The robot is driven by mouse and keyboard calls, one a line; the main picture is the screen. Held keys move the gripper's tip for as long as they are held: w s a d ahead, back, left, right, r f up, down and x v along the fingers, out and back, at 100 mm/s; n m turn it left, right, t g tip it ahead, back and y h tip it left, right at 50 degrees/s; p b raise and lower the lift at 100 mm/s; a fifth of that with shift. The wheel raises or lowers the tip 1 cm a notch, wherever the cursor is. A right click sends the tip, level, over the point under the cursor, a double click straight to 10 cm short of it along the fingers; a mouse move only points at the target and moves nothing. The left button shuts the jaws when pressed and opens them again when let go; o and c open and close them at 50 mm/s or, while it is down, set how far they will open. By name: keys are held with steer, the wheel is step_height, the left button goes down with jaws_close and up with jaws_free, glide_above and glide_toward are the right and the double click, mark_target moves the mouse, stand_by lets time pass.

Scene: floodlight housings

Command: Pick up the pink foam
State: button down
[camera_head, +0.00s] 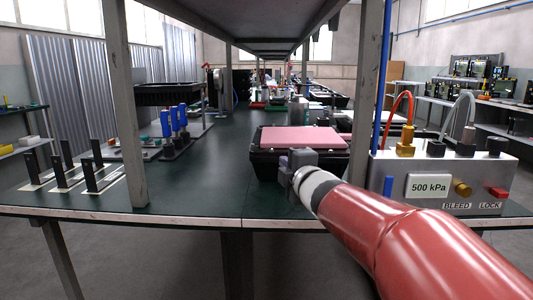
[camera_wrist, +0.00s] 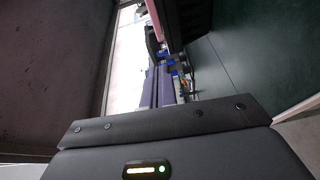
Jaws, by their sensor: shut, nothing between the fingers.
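The pink foam (camera_head: 303,139) is a flat, wide sheet lying on top of a black housing (camera_head: 258,163) on the dark green bench. My gripper (camera_head: 286,162) is in front of the housing, at its near side and a little below the foam's level. It is shut and holds nothing. The arm hides part of the housing's near right side. In the wrist view a thin pink edge (camera_wrist: 155,20) shows at the top beside black parts; the fingertips are hard to make out there.
A grey pressure box (camera_head: 428,186) marked 500 kPa, with hoses, stands close right of my arm. Shelf posts (camera_head: 126,110) rise left and right. Blue-topped tools (camera_head: 174,125) and black upright clips (camera_head: 92,175) stand at left. Bench between them and the housing is clear.

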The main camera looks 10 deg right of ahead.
mark_target(279, 143)
steer(key=shift+n+y, duration=0.3)
steer(key=shift+n, duration=0.2)
steer(key=shift+w+d+r+p, duration=0.15)
steer(key=shift+w+p, duration=0.3)
steer(key=shift+w, duration=1.85)
steer(key=shift+w+d+f+p, duration=0.15)
steer(key=shift+w+p, duration=0.25)
steer(key=shift+w, duration=1.85)
steer(key=shift+w+d+r+p, duration=0.2)
steer(key=shift+w+p, duration=0.25)
steer(key=shift+w, duration=1.85)
steer(key=shift+w+d+p, duration=0.55)
steer(key=shift+w+d, duration=0.3)
steer(key=shift+w, duration=0.25)
steer(key=shift+s+a+f, duration=0.1)
steer(key=shift+f, duration=0.05)
